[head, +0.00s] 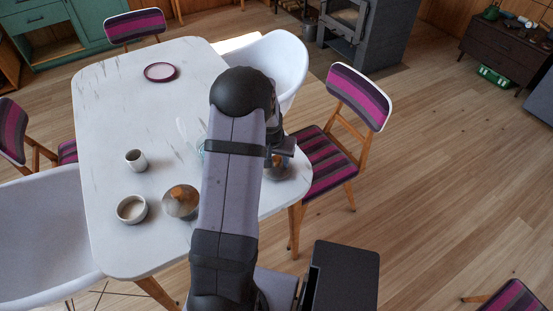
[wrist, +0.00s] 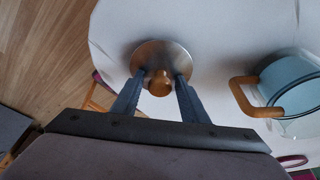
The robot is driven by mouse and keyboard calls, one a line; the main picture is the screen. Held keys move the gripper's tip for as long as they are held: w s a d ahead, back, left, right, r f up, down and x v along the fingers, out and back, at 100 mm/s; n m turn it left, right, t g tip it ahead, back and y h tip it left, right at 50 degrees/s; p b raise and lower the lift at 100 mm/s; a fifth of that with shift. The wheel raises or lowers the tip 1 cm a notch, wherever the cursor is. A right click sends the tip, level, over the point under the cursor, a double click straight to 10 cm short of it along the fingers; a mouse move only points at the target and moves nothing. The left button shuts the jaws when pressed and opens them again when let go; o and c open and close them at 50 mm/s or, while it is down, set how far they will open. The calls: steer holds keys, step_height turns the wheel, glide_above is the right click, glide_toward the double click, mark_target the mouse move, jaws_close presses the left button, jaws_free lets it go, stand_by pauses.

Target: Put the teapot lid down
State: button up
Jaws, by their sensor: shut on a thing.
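The teapot lid (wrist: 148,52) is a round metallic disc with a wooden knob (wrist: 159,82). In the wrist view my gripper (wrist: 160,80) has its two fingers on either side of the knob and is shut on it. In the head view my gripper (head: 278,159) and the lid (head: 270,174) are at the table's right side, partly behind my arm. I cannot tell whether the lid touches the tabletop. A bluish glass pot (wrist: 290,82) with a wooden handle (wrist: 240,97) stands to the right in the wrist view. In the head view my arm hides most of it.
The white table (head: 110,100) holds a small cup (head: 136,160), a bowl (head: 132,209), a round vessel with a wooden-coloured top (head: 180,202) and a purple-rimmed plate (head: 160,72). A striped chair (head: 330,160) is close to the table's right edge. White chairs also stand around.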

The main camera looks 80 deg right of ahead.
steer(key=shift+f, duration=0.3)
steer(key=o, duration=1.1)
steer(key=shift+c, duration=0.2)
steer(key=shift+r, duration=0.1)
steer(key=b+v, duration=0.1)
steer(key=v, duration=1.1)
